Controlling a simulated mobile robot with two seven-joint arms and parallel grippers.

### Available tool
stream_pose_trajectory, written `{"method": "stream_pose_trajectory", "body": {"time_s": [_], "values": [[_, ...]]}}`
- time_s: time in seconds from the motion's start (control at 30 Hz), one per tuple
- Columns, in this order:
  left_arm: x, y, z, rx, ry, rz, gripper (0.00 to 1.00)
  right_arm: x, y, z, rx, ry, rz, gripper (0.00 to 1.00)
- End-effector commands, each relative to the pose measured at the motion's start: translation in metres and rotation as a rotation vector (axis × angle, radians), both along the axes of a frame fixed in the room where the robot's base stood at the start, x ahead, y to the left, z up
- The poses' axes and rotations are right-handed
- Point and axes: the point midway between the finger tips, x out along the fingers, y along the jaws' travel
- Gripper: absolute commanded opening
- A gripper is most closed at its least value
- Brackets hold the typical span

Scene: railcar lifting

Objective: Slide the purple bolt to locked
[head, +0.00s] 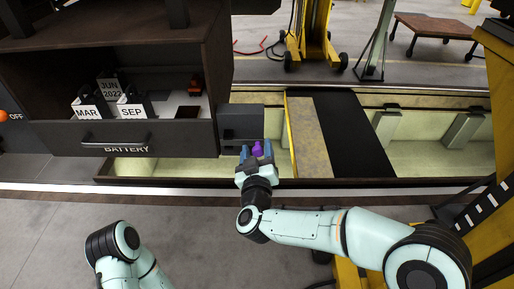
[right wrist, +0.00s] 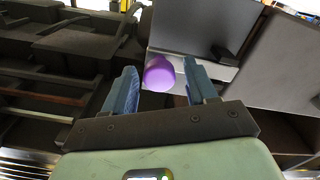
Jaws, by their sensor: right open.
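The purple bolt (head: 257,149) shows at the front of a small grey box (head: 241,118) beside the cabinet. In the right wrist view its rounded purple end (right wrist: 159,74) lies between my fingertips, against a light grey plate. My right gripper (head: 256,151) is open, with one blue finger on each side of the bolt. In the right wrist view the right finger (right wrist: 199,82) is close to the bolt and a gap shows on the left; I cannot tell whether either touches. My left arm shows at the lower left, but its gripper is not in view.
A dark drawer marked BATTERY (head: 120,137) is left of the box. Above it stand several tags, including MAR (head: 88,112) and SEP (head: 131,111). A trench with a black panel (head: 345,135) lies to the right. Yellow machinery stands at the far right. The floor in front is clear.

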Motion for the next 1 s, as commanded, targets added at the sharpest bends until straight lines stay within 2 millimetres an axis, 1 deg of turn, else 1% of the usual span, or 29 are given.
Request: {"method": "stream_pose_trajectory", "body": {"time_s": [0.27,0.3,0.37,0.4,0.47,0.6,0.67,0.83,0.9,1.0], "values": [[0.0,0.0,0.0,0.0,0.0,0.0,0.0,0.002,0.0,-0.001,0.0,0.0,0.0,0.57],[0.0,0.0,0.0,0.0,0.0,0.0,0.0,0.002,0.0,-0.001,0.0,0.0,0.0,0.51],[0.0,0.0,0.0,0.0,0.0,0.0,0.0,0.002,0.0,-0.001,0.0,0.0,0.0,0.31],[0.0,0.0,0.0,0.0,0.0,0.0,0.0,0.002,0.0,-0.001,0.0,0.0,0.0,0.18],[0.0,0.0,0.0,0.0,0.0,0.0,0.0,0.002,0.0,-0.001,0.001,0.0,0.0,0.0],[0.0,0.0,0.0,0.0,0.0,0.0,0.0,0.002,0.003,0.0,0.001,0.0,0.001,0.0],[0.001,0.0,0.001,0.0,-0.001,0.0,0.0,0.002,0.011,0.0,0.002,0.0,0.005,0.0],[0.003,0.0,0.004,0.0,-0.003,0.0,0.0,0.002,0.042,0.0,0.003,0.0,0.006,0.0],[0.003,0.0,0.004,0.0,-0.003,0.0,0.0,0.001,0.048,0.0,0.002,0.0,0.004,0.0],[0.003,0.0,0.004,0.0,-0.003,0.0,0.0,0.001,0.051,0.0,0.001,-0.001,0.004,0.0]]}}
